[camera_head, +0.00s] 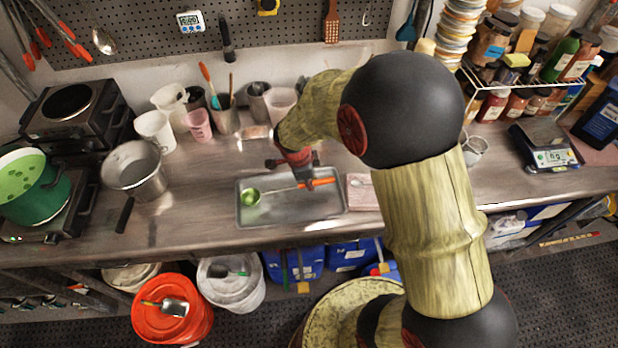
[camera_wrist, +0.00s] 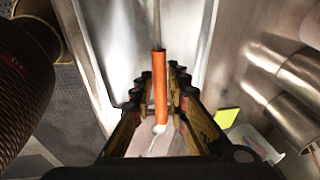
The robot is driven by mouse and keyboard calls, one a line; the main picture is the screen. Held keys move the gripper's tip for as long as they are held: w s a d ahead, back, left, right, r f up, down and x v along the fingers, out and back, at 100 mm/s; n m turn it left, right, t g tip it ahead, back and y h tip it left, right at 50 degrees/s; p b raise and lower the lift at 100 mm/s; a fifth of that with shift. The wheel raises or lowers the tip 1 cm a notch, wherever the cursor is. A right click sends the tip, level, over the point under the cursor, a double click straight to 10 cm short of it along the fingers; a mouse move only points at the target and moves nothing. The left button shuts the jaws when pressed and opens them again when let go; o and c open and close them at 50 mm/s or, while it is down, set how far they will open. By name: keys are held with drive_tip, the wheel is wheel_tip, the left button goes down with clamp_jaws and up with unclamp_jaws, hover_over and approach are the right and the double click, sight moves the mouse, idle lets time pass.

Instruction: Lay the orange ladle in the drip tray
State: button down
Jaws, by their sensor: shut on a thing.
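The ladle has an orange handle (camera_head: 322,183), a thin metal shaft and a bowl (camera_head: 250,197) that looks green inside. My gripper (camera_head: 306,183) is shut on the orange handle, pointing down over the right part of the grey metal drip tray (camera_head: 290,213). The bowl shows over the tray's left part, and the handle's end reaches near its right rim. In the wrist view the orange handle (camera_wrist: 160,88) runs between my gripper's fingers (camera_wrist: 158,100), with the tray (camera_wrist: 125,45) beneath. I cannot tell whether the ladle touches the tray floor.
A pink cloth (camera_head: 368,197) with a pale spoon lies right of the tray. A metal pot (camera_head: 135,172) stands to the left, beside a stove with a green pot (camera_head: 35,195). Cups and tool holders line the back. Bare counter shows left of the tray.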

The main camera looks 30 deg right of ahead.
drive_tip(key=shift+f, duration=0.1)
drive_tip(key=c, duration=1.7)
unclamp_jaws()
drive_tip(key=shift+o, duration=0.2)
drive_tip(key=v, duration=1.2)
